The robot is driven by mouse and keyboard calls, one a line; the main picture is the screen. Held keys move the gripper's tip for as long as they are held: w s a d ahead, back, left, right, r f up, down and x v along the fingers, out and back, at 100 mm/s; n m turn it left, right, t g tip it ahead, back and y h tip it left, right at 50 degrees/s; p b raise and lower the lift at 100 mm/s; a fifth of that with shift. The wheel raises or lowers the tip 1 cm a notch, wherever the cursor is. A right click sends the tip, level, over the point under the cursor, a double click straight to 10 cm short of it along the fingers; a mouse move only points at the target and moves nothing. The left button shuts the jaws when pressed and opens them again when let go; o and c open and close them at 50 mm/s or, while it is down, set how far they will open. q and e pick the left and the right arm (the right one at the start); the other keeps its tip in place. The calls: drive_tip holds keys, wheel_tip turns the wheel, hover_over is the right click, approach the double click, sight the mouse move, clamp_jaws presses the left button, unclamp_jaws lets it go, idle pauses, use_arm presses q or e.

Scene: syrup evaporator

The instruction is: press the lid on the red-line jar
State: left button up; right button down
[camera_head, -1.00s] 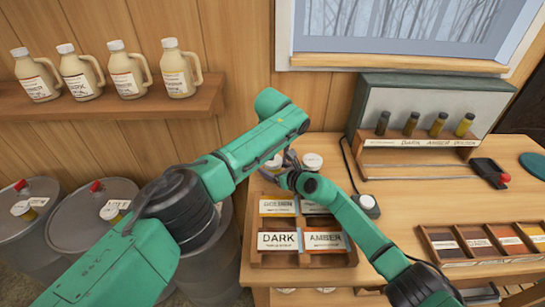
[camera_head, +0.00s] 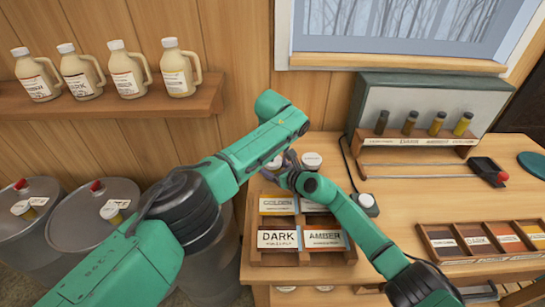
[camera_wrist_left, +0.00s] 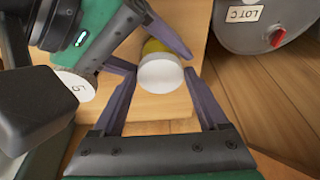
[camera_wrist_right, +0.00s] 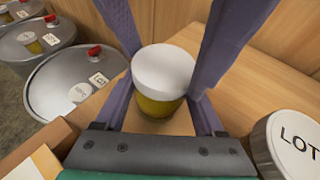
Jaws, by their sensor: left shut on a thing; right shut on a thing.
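A small jar with yellow contents (camera_wrist_right: 158,107) stands on the wooden bench, its white lid (camera_wrist_right: 163,70) on top. The lid also shows in the left wrist view (camera_wrist_left: 160,74). No red line can be made out, and I cannot tell if the lid sits fully down. My right gripper (camera_wrist_right: 162,98) is shut around the jar from one side. My left gripper (camera_wrist_left: 161,72) reaches in from the opposite side and is shut on the lid. In the head view my right gripper (camera_head: 287,166) shows beside the jar; the left arm hides most of the left gripper.
Another white-lidded jar marked LOT (camera_wrist_right: 287,143) stands close beside. A box rack labelled DARK and AMBER (camera_head: 302,258) lies in front. A sample stand (camera_head: 415,150) and a colour-card tray (camera_head: 480,257) are to the right. Metal drums (camera_head: 92,225) stand left of the bench.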

use_arm(q)
drive_tip(key=shift+s+a+f, duration=0.15)
drive_tip(key=shift+f, duration=0.3)
use_arm(e)
drive_tip(key=shift+a+r, duration=0.25)
use_arm(q)
drive_tip(key=o, duration=1)
drive_tip(key=shift+s, duration=0.1)
use_arm(e)
drive_tip(key=shift+w+d+r, duration=0.1)
drive_tip(key=shift+r, duration=0.05)
use_arm(q)
drive_tip(key=v, duration=0.3)
drive_tip(key=shift+r, duration=0.3)
use_arm(e)
drive_tip(key=shift+w+f, duration=0.15)
drive_tip(key=shift+f, duration=0.1)
use_arm(q)
drive_tip(key=shift+r, duration=0.3)
drive_tip(key=c, duration=1.1)
use_arm(e)
drive_tip(key=shift+d+f, duration=0.1)
